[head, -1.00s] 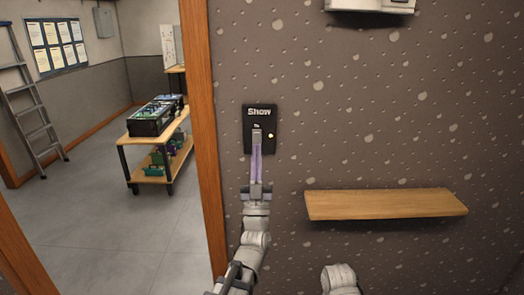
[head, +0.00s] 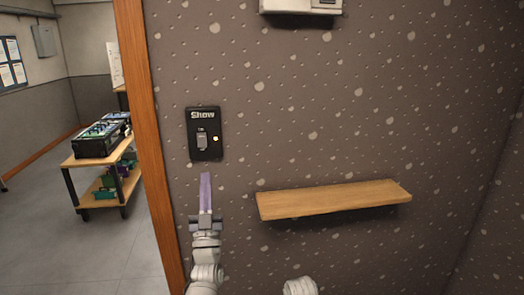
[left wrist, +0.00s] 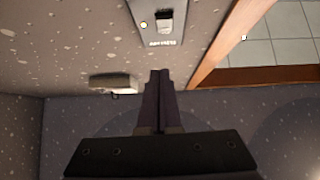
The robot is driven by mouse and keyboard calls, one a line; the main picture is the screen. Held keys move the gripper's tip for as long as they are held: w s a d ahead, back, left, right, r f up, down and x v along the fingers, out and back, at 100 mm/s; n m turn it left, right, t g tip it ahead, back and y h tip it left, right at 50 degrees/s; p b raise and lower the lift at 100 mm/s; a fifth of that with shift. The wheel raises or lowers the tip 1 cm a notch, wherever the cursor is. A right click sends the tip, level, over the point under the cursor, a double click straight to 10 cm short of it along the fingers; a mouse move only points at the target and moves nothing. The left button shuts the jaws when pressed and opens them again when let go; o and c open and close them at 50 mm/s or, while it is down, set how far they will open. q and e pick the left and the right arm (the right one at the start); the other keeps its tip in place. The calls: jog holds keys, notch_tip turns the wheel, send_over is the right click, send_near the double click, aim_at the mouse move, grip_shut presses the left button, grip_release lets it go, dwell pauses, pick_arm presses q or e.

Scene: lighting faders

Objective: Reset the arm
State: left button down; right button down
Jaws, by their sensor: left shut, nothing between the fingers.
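A black wall panel labelled "Show" (head: 205,133) carries a grey switch (head: 202,141) with a lit yellow-orange lamp (head: 215,139) beside it. The panel also shows at the top of the left wrist view (left wrist: 165,28), upside down, with its lamp lit. My left gripper (head: 206,176) is just below the panel in the head view, apart from the switch. Its purple fingers are shut with nothing between them, and they also show in the left wrist view (left wrist: 160,75). Part of my right arm shows at the bottom of the head view; its gripper is out of view.
A wooden shelf (head: 335,199) juts from the speckled wall right of my left gripper. A pale box (head: 302,5) is mounted high on the wall. A wooden door frame (head: 150,150) stands left of the panel. Beyond it is a cart (head: 95,160) with equipment.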

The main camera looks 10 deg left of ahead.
pick_arm(q)
jog(key=w+d+f+m+g+h, duration=0.1)
jog(key=w+d+f+g+h, duration=0.2)
jog(key=f, duration=0.4)
jog(key=w+f+m+g+h, duration=0.25)
jog(key=w+f+g, duration=0.2)
jog(key=f, duration=0.25)
jog(key=s+d+f+g+h, duration=0.15)
jog(key=f+g, duration=0.25)
jog(key=f, duration=0.4)
jog(key=s+f+g, duration=0.2)
jog(key=f+g, duration=0.3)
jog(key=f, duration=0.3)
jog(key=s+f+n+g, duration=0.1)
jog(key=s+f+g, duration=0.35)
jog(key=s, duration=0.35)
jog(key=s+f+g, duration=0.4)
jog(key=s+g, duration=0.1)
jog(key=s, duration=0.2)
jog(key=s+d+r+m+y+p, duration=0.2)
jog(key=s+d, duration=0.4)
jog(key=d, duration=0.4)
jog(key=shift+s+d+r+m+g, duration=0.35)
jog(key=shift+r+m, duration=0.2)
jog(key=shift+m, duration=0.2)
jog(key=shift+a, duration=0.15)
